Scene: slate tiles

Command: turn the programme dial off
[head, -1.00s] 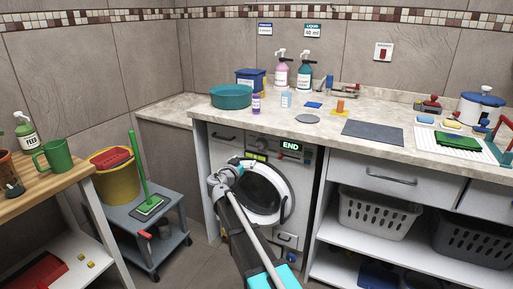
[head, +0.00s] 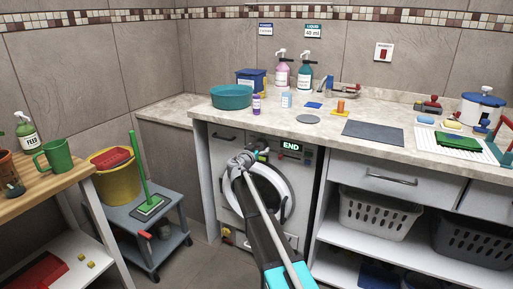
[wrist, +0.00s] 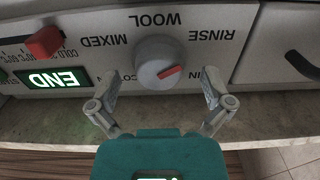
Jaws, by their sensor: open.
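The programme dial (wrist: 160,62) is a round grey knob with a red pointer mark, on the washing machine's panel. In the wrist view the panel is upside down, with MIXED, WOOL and RINSE printed around the knob. The red mark slants toward the right of the picture, below RINSE; lower lettering is partly hidden by my fingers. My gripper (wrist: 160,88) is open, its fingers apart at either side just below the knob, not closed on it. In the head view my gripper (head: 252,156) is at the panel of the washing machine (head: 289,212) and hides the dial.
A lit END display (wrist: 52,79) and a red knob (wrist: 44,42) sit on the panel left of the dial in the wrist view. A drawer handle (wrist: 301,64) is at right. The counter (head: 270,125) overhangs the machine; bottles and a teal basin (head: 231,97) stand on it.

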